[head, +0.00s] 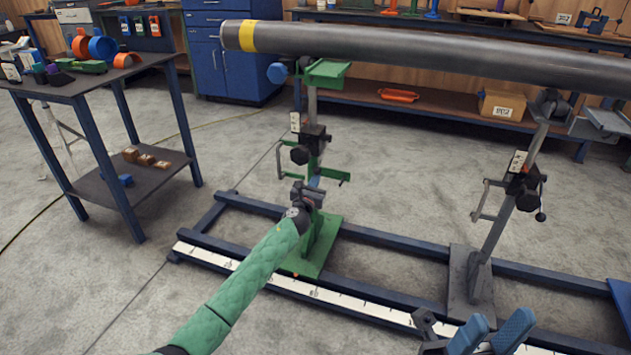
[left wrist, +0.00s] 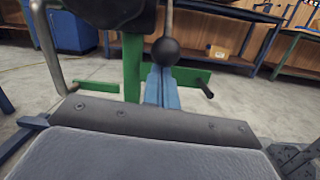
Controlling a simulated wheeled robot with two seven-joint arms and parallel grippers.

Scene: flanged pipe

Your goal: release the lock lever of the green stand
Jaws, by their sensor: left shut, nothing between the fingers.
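The green stand (head: 312,225) stands upright on the floor frame, with a black clamp block (head: 314,138) partway up its post. In the left wrist view its lock lever shows as a thin rod ending in a black ball knob (left wrist: 165,51), pointing down. In the head view I cannot make this lever out clearly. My left gripper (head: 316,181) is in front of the post, below the clamp block. Its blue fingers (left wrist: 162,88) are shut and empty, with their tips at or just below the knob; I cannot tell whether they touch. My right gripper (head: 502,319) is open and empty at bottom right.
A long grey pipe (head: 420,52) with a yellow band lies above the green stand and a grey stand (head: 496,225). The green stand's crank handle (left wrist: 48,45) is left of my left fingers. A side table (head: 75,85) stands at left. Floor between is clear.

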